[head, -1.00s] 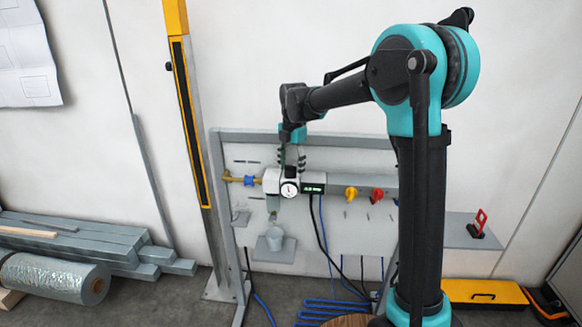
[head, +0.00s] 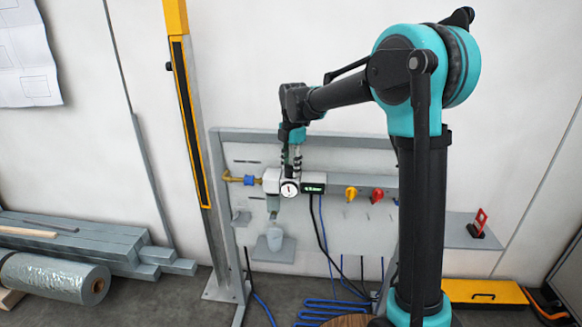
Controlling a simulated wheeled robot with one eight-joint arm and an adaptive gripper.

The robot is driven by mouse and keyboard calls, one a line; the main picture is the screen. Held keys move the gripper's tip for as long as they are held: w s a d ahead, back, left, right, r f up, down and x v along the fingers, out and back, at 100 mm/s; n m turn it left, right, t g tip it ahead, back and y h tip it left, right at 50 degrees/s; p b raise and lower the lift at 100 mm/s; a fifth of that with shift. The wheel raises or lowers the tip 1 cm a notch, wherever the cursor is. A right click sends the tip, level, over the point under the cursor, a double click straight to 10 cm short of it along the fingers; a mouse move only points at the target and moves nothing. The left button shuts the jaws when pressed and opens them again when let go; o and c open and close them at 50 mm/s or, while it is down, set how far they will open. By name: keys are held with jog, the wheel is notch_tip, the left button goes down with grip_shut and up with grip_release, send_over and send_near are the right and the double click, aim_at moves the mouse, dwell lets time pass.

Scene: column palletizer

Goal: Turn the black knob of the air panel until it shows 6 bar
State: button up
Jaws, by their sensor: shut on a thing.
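The air panel (head: 340,240) is a grey board on a frame against the wall. On it sits a white regulator block (head: 271,181) with a round white gauge (head: 289,188). A small dark display with green digits (head: 314,188) is to the right of the gauge; its digits and the gauge reading are too small to read. My gripper (head: 291,166) points down onto the top of the regulator and is shut on the black knob, which its fingers mostly hide.
Yellow (head: 351,193) and red (head: 377,195) valve handles sit to the right on the panel. A brass fitting with a blue valve (head: 250,180) is on the left. A clear cup (head: 275,238) stands on a shelf below. Blue hose (head: 330,308) lies on the floor.

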jog(key=m, duration=0.4)
jog(key=shift+m, duration=0.3)
jog(key=m, duration=0.3)
jog(key=shift+m, duration=0.3)
jog(key=m, duration=0.4)
jog(key=shift+a+h, duration=0.1)
jog(key=shift+h, duration=0.2)
jog(key=shift+s+m, duration=0.1)
jog(key=shift+m, duration=1.7)
jog(key=o, duration=1.2)
jog(key=shift+c, duration=0.2)
